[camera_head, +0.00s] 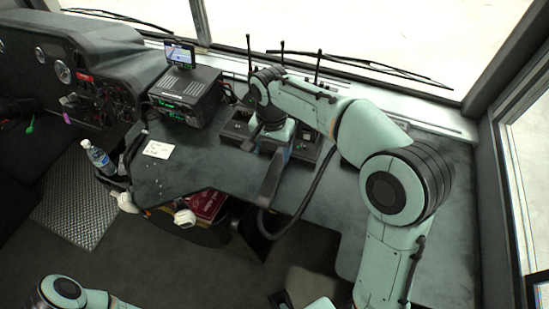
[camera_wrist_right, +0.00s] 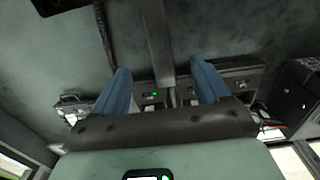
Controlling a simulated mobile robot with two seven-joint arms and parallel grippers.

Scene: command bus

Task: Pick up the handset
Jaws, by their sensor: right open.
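A long dark grey bar, which looks like the handset (camera_head: 270,183), lies at the counter's front edge below my right gripper in the head view. In the right wrist view the handset (camera_wrist_right: 155,40) runs up the picture in line with the gap between the fingers. My right gripper (camera_head: 268,143) is open over the counter, its blue fingers (camera_wrist_right: 160,72) apart on either side of the bar's line. I cannot tell how far above the bar they are. My right arm hides part of the area behind. Only a link of my left arm shows, bottom left; its gripper is out of view.
A black cable (camera_head: 312,190) loops down beside the bar. Several upright antennas and a black device row stand behind the gripper. A radio box (camera_head: 188,97) with a small screen stands left. A white note (camera_head: 158,149) lies on the counter, and a water bottle (camera_head: 98,157) is farther left.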

